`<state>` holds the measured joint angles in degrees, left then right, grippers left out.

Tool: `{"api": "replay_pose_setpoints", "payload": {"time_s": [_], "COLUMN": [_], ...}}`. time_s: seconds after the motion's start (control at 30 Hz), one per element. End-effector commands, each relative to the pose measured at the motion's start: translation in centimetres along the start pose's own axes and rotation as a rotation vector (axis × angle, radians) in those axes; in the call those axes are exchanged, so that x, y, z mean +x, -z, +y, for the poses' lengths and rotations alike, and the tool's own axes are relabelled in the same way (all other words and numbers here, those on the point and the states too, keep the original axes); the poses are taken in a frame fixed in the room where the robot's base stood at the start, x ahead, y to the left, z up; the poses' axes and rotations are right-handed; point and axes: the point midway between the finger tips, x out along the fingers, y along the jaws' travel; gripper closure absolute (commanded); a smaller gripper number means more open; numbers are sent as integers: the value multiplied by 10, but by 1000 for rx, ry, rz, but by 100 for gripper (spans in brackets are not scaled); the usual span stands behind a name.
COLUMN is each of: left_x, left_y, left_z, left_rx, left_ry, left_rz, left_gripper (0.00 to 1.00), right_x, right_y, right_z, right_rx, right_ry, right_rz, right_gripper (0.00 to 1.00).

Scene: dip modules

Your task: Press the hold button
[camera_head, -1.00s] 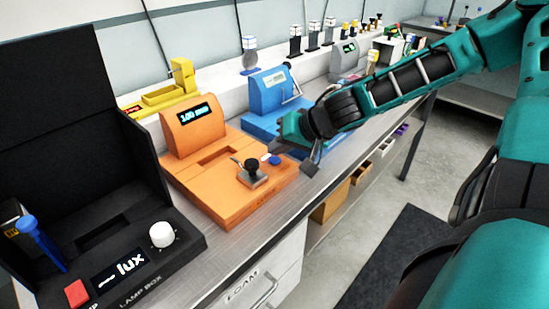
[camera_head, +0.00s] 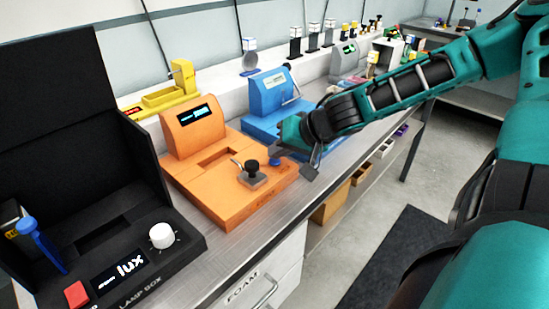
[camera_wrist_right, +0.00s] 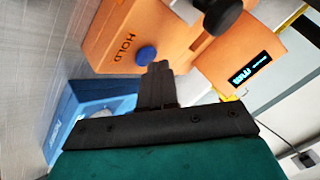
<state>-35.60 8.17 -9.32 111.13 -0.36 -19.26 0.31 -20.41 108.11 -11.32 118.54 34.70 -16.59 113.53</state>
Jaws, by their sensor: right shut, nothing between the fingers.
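The hold button is a round blue button (camera_wrist_right: 146,55) on the orange device (camera_wrist_right: 115,25), beside the printed word HOLD in the right wrist view. In the head view the button (camera_head: 274,162) sits on the orange base near its right end, partly hidden by my gripper. My right gripper (camera_wrist_right: 158,68) is shut and empty. Its fingertips appear right beside the button in the wrist view; I cannot tell whether they touch it. In the head view the gripper (camera_head: 282,150) reaches over the base's right end. My left gripper is not in view.
A black knob (camera_head: 252,165) stands on the orange base near the button. A blue device (camera_head: 270,92) is just behind my right gripper. A black lamp box (camera_head: 180,243) with a white knob stands at the left. The bench's front strip (camera_head: 250,235) is clear.

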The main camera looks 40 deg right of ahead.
Motion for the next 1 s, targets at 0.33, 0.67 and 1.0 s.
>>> {"api": "replay_pose_setpoints", "payload": {"time_s": [0.33, 0.67, 1.0], "left_x": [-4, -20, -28], "left_y": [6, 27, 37], "left_z": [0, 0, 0], "left_rx": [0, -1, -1], "left_ry": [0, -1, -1], "left_rz": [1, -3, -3], "left_gripper": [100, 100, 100], "right_x": [-4, -22, -41], "right_y": [3, 16, 31], "right_z": [-3, -16, -31], "right_rx": [0, 0, -4], "right_ry": [0, 1, 2], "right_rz": [0, 0, 2], "right_gripper": [100, 100, 100]}}
